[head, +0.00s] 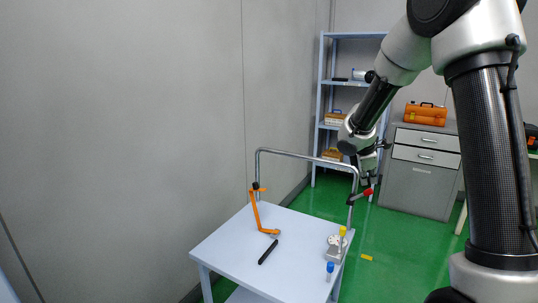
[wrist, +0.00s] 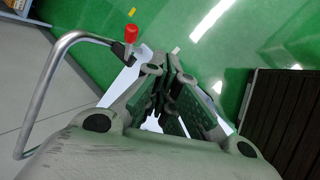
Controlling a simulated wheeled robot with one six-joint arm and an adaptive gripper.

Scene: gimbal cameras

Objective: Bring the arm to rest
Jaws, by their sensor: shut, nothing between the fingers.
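My gripper (head: 368,181) hangs at the end of my arm, above and near the right end of the white table (head: 225,245) in the head view. In the wrist view my gripper (wrist: 168,72) has its fingers together with nothing between them. The metal rail (head: 305,157) of the table stands close to my gripper, and a red-capped piece (head: 368,191) on it shows just below the fingers. In the wrist view the rail (wrist: 42,85) curves at the left with the red cap (wrist: 131,33). I cannot tell whether the gripper touches the rail.
On the table are an orange hook-shaped tool (head: 256,212), a black rod (head: 268,252), a blue-capped vial (head: 330,268) and a small fixture with a yellow cap (head: 342,232). A shelf rack (head: 322,110) and a grey cabinet (head: 415,185) stand behind. Green floor (head: 400,255) is mostly clear.

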